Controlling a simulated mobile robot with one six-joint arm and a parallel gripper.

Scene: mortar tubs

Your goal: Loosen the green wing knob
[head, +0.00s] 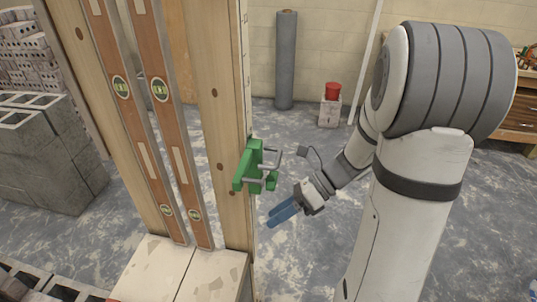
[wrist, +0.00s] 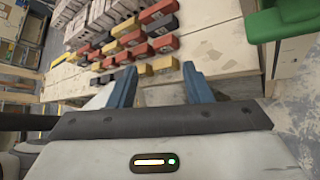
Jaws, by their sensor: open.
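A green clamp-like fixture (head: 248,168) with grey metal rods is mounted on the side of the wooden post in the head view. A small green piece (head: 271,181) at its lower right may be the wing knob, but its wings are too small to make out. My gripper (head: 280,213) is open, with blue fingers, below and right of the fixture and apart from it. In the wrist view my gripper (wrist: 158,75) has nothing between its fingers. Green parts (wrist: 275,23) show at the upper right there; I cannot tell whether the knob is among them.
The wooden post (head: 220,110) stands left of my gripper, with two spirit levels (head: 172,120) beside it. Grey concrete blocks (head: 45,150) are stacked at the left. A grey roll (head: 286,60) and a red-topped block (head: 331,105) stand behind. Floor around my gripper is open.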

